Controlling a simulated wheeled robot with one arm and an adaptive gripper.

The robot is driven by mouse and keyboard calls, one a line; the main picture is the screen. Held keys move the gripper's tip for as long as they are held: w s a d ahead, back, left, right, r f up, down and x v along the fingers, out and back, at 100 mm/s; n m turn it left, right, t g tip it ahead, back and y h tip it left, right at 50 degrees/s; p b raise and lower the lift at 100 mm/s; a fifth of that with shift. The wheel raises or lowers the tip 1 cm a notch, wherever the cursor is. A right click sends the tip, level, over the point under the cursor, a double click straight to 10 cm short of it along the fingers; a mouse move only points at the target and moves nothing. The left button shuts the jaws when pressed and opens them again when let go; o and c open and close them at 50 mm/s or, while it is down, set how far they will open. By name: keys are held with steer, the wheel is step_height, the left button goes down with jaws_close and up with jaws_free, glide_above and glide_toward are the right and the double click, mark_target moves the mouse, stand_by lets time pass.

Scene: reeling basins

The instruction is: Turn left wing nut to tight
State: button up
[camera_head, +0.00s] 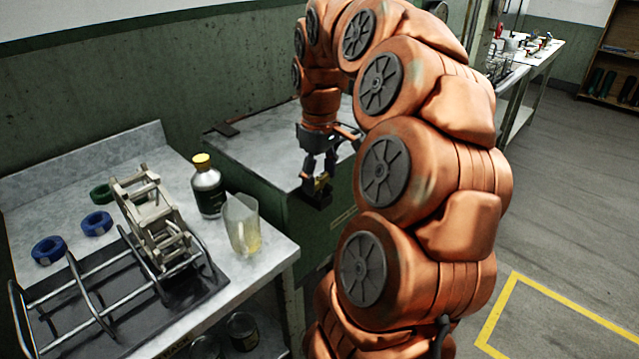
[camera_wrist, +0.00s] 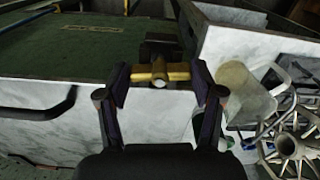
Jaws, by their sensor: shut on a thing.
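My gripper (camera_head: 319,176) points down at the front edge of the green-sided bench in the head view. In the wrist view my gripper (camera_wrist: 160,80) has its two dark fingers at either end of a brass wing nut (camera_wrist: 160,73), shut on its wings. The wings lie roughly level across the picture, with a round pale stud end in the middle. A dark block sits behind the nut. In the head view the brass nut (camera_head: 321,184) is small and partly hidden by the fingers. Only one wing nut shows, and how tight it is cannot be told.
Left of the bench stands a table (camera_head: 262,262) with a yellow-capped bottle (camera_head: 207,187), a clear beaker (camera_head: 241,226), a metal reel frame (camera_head: 152,215), a wire rack (camera_head: 85,290) and blue and green rings (camera_head: 97,222). The floor at right is clear.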

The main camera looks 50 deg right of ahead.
mark_target(320, 177)
steer(key=shift+m+b, duration=0.35)
steer(key=shift+m, duration=0.25)
steer(key=o, duration=1.1)
steer(key=shift+o, duration=0.2)
steer(key=shift+r, duration=0.2)
steer(key=shift+r, duration=3.6)
